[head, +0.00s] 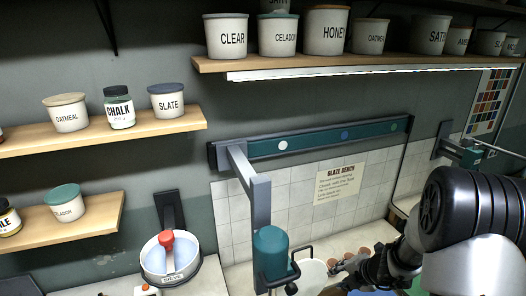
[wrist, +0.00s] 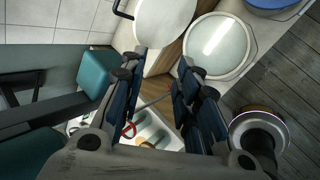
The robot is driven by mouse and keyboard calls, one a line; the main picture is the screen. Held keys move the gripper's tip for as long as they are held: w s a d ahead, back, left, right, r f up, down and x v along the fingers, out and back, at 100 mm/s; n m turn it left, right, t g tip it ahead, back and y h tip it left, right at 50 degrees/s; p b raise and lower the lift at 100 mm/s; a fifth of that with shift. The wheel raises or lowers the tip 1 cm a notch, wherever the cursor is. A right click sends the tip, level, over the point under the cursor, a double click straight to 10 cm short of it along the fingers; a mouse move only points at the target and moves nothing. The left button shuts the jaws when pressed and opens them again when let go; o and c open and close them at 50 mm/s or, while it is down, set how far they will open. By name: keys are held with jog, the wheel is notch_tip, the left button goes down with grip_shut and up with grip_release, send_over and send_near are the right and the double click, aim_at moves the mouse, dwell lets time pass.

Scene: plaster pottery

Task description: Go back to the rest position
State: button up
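My gripper (head: 343,266) is at the lower right of the head view, low over the bench beside a pale round vessel with a dark handle (head: 311,274). In the wrist view the two dark fingers of my gripper (wrist: 161,62) stand apart with a gap between them. Nothing is held between them. A white round vessel (wrist: 165,20) shows just beyond the fingertips, and a round tub with a pale, shiny top (wrist: 218,46) is to their right. I cannot tell whether the fingers touch either.
A teal machine on a grey bracket (head: 270,250) stands left of my gripper. A white bucket (head: 171,258) is further left. Shelves (head: 300,64) with labelled jars hang above. In the wrist view, a round container (wrist: 258,130) is at the right and a pale tray (wrist: 155,128) lies below.

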jog(key=s+a+r+n+y, duration=0.1)
jog(key=s+a+r+n, duration=0.5)
jog(key=r+n, duration=0.6)
jog(key=s+a+r+n+y, duration=0.1)
jog(key=s+a+r+n, duration=0.2)
jog(key=a+r+n, duration=0.85)
jog(key=s+d+r+n+h, duration=0.2)
jog(key=s+d+n, duration=0.1)
jog(key=s+n, duration=0.7)
jog(key=s+d+r+n+h, duration=0.2)
jog(key=s+d+n+h, duration=0.15)
jog(key=s+n, duration=0.65)
notch_tip(320, 180, down, 27)
jog(key=n+g+b, duration=0.1)
jog(key=n+b, duration=0.2)
jog(key=b, duration=2.1)
jog(key=shift+d+g+y+b, duration=0.3)
jog(key=shift+g+y+b, duration=0.05)
jog(key=shift+g, duration=0.05)
